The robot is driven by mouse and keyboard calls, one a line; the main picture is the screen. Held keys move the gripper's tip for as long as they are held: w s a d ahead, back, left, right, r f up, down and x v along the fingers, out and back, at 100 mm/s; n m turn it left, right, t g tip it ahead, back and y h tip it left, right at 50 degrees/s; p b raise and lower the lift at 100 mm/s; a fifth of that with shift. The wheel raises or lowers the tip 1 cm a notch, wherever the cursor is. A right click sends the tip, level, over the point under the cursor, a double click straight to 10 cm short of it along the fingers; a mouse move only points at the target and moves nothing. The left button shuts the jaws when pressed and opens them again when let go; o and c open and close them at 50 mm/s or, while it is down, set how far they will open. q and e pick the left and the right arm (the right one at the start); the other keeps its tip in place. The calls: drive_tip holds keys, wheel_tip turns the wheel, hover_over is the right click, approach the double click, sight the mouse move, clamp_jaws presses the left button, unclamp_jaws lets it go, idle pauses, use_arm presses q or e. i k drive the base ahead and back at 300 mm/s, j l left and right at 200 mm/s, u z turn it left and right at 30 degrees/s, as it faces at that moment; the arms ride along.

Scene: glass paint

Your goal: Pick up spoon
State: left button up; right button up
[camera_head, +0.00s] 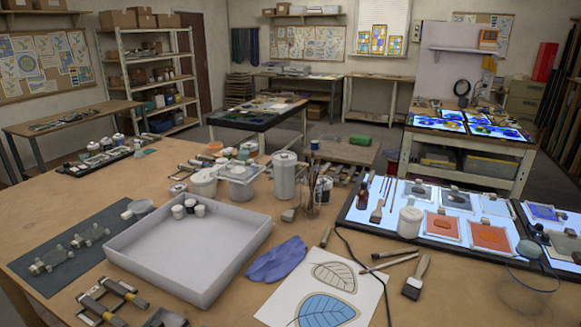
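I cannot pick out a spoon for certain. A small pale round-ended item (139,207) lies at the corner of the dark mat (60,240) on the left of the wooden table (340,245); it is too small to tell what it is. Several brushes or thin tools stand in a holder (309,197) near the table's middle, and a spoon among them cannot be told apart. Neither of my grippers shows in the head view.
A grey tray (180,285) fills the front left, with small jars inside. White tubs (286,176) stand behind it. A lit panel (385,217) lies at the right.

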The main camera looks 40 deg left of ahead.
sight(209, 159)
drive_tip(key=k+j+u, duration=0.2)
drive_tip(key=j+u, duration=0.15)
drive_tip(key=j, duration=0.65)
drive_tip(key=j+u, duration=0.3)
drive_tip(key=j, duration=0.7)
